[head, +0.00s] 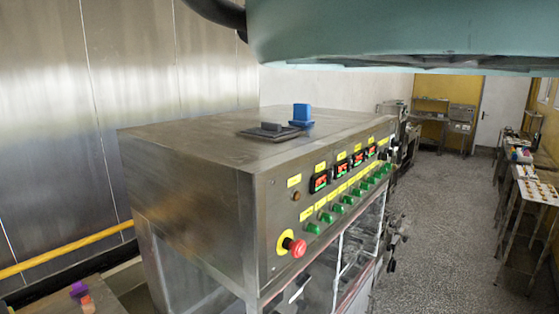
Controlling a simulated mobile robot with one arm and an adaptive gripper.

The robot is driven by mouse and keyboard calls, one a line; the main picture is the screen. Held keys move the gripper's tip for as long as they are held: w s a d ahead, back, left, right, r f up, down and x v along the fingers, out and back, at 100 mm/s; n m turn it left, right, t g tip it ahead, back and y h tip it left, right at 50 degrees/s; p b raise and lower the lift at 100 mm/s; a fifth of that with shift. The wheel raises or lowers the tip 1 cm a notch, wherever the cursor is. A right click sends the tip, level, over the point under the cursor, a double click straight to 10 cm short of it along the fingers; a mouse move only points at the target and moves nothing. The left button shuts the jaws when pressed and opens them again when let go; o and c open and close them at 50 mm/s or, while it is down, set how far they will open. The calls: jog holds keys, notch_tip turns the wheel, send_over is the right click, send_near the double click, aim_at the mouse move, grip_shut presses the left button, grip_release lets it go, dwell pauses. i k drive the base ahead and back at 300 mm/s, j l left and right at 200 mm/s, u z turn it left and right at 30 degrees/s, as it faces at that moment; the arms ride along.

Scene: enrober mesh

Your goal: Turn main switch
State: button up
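The steel enrober cabinet (190,180) stands in the middle of the head view, its control panel on the right-hand side face. A red mushroom knob (295,246) on a yellow ring sits at the panel's near lower end. A small dark knob or fitting (387,156) shows at the panel's far end. I cannot tell which control is the main switch, nor its position. My gripper is not in view.
A blue block (302,115) and a dark plate with a grey block (268,131) lie on the cabinet top. A yellow rail (70,251) runs along the steel wall at left. Open speckled floor (430,235) lies right of the cabinet. Tables with small items (535,188) line the right side.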

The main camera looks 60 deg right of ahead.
aim_at(393, 142)
jog(key=k+l+z, duration=0.2)
jog(key=l, duration=0.4)
jog(key=l+z, duration=0.25)
jog(key=l, duration=0.4)
jog(key=l+z, duration=0.2)
jog(key=l, duration=0.45)
jog(key=l+z, duration=0.25)
jog(key=l, duration=0.4)
jog(key=i+l+z, duration=0.2)
jog(key=l, duration=0.4)
jog(key=l+z, duration=0.25)
jog(key=l, duration=0.4)
